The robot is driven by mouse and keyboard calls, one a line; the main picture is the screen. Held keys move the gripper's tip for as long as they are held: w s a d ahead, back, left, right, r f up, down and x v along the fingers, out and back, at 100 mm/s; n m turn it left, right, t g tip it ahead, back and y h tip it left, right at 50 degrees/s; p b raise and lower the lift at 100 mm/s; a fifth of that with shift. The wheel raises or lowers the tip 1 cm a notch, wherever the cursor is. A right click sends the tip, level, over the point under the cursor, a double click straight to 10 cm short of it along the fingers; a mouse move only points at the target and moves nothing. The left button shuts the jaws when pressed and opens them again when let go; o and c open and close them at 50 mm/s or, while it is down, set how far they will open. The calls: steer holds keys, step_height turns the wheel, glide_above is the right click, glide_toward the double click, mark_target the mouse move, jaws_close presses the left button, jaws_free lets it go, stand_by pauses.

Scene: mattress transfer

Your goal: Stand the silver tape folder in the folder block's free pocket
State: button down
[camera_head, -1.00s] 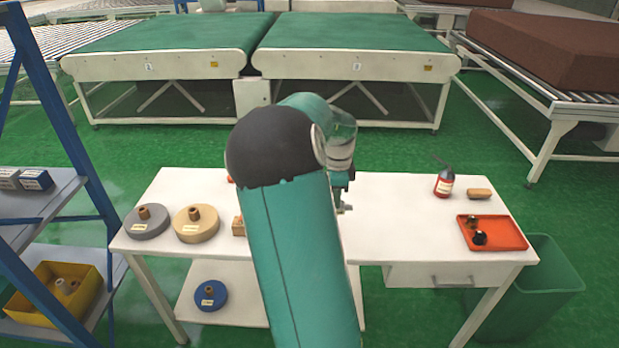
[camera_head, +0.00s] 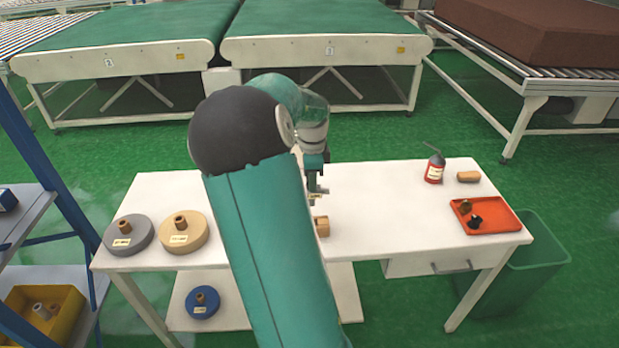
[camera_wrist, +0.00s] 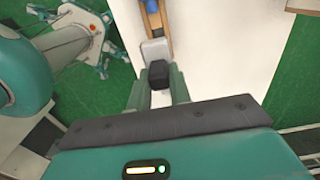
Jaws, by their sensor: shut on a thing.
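My gripper (camera_wrist: 159,88) is shut on the silver tape folder (camera_wrist: 155,50), which shows as a grey body with a black part (camera_wrist: 158,75) between the two teal fingers. In the head view my gripper (camera_head: 316,192) is over the middle of the white table, and the folder is too small to make out there. The wooden folder block (camera_head: 321,226) is partly hidden behind my arm. In the wrist view, wood with a blue piece on it (camera_wrist: 152,7) lies just past the folder. I cannot tell whether they touch, and the free pocket is not clear.
A grey roll (camera_head: 128,236) and a tan roll (camera_head: 184,234) lie on the table's left. A red bottle (camera_head: 434,168), a small brown block (camera_head: 468,177) and an orange tray (camera_head: 495,227) with small items stand on the right. Blue shelving (camera_head: 50,170) is at the left.

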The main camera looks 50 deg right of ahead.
mark_target(312, 206)
steer(key=shift+s+f, duration=0.15)
steer(key=shift+f, duration=2.7)
steer(key=shift+f, duration=2.8)
steer(key=c, duration=1.2)
jaws_free()
step_height(312, 206, up, 14)
steer(key=shift+f, duration=0.1)
